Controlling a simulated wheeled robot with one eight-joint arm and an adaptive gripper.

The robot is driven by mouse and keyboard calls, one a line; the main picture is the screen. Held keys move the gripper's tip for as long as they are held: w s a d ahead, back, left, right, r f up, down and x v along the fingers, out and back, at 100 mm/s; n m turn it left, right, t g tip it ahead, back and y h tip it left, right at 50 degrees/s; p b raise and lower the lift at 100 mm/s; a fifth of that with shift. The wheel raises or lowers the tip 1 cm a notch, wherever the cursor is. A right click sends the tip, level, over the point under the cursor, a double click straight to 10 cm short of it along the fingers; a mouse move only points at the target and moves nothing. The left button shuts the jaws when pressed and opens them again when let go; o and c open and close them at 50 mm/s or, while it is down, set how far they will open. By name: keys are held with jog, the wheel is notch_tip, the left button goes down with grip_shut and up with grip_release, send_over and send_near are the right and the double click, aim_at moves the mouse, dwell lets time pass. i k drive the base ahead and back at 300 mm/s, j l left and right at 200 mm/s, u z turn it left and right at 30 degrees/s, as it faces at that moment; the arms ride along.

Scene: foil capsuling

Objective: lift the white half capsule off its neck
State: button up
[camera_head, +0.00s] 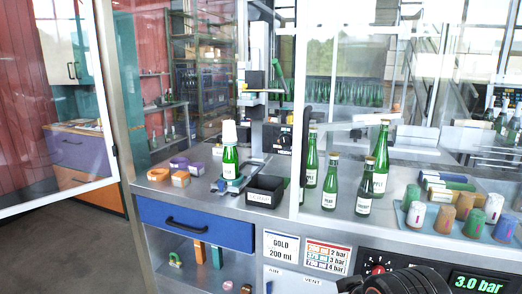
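A white capsule (229,133) sits over the neck of a small green bottle (230,162). It appears upright and covers the top of the bottle. The bottle stands on a blue-and-grey holder (228,184) in front of a grey upright machine. Whether the capsule is loose on the neck is too small to tell. My gripper's fingers do not show. A dark rounded part at the bottom edge, right of centre, seems to belong to my arm, well apart from the bottle.
A black bin (265,192) stands right of the bottle. Purple and orange rings (181,179) lie left. Taller green bottles (331,182) stand further right, near a tray of coloured capsules (442,221). An open glass door (52,110) is at left. Glass panes front the right side.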

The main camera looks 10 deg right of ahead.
aim_at(229, 138)
jog(key=i+j+z, duration=0.25)
jog(key=i+j, duration=0.25)
jog(key=j, duration=0.15)
jog(key=i+j+z, duration=0.15)
jog(key=j, duration=0.25)
jog(key=i+j+z, duration=0.3)
jog(key=j, duration=0.5)
jog(key=i, duration=0.1)
